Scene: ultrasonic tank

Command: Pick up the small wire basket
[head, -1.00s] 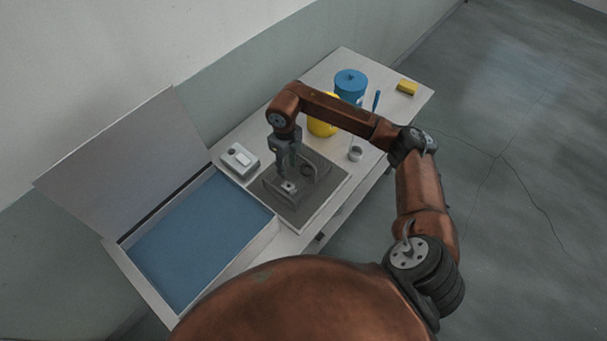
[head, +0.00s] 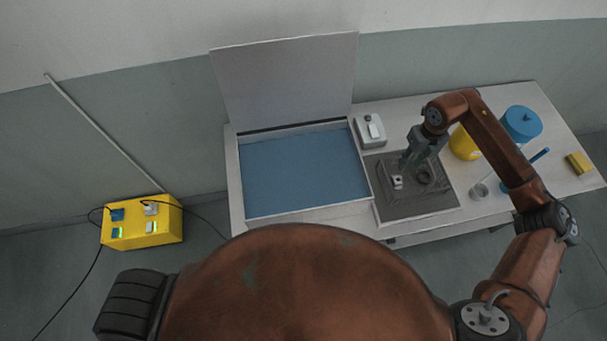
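The small wire basket (head: 421,201) is a low grey mesh tray on a dark square mat (head: 386,213), right of the blue-filled tank. A small metal block (head: 397,182) and a dark ring (head: 425,176) show in it. My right gripper (head: 405,166) points down at the basket's back part, its fingertips close to the metal block. Whether its fingers touch the basket or are closed on it is too small to tell. My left gripper is not in view.
The tank (head: 303,170) has its lid (head: 286,80) standing open behind it. A white device (head: 370,130), yellow container (head: 464,143), blue lidded pot (head: 521,123), small cup (head: 479,191) and yellow sponge (head: 579,163) stand around. A yellow box (head: 142,224) with cables is on the left.

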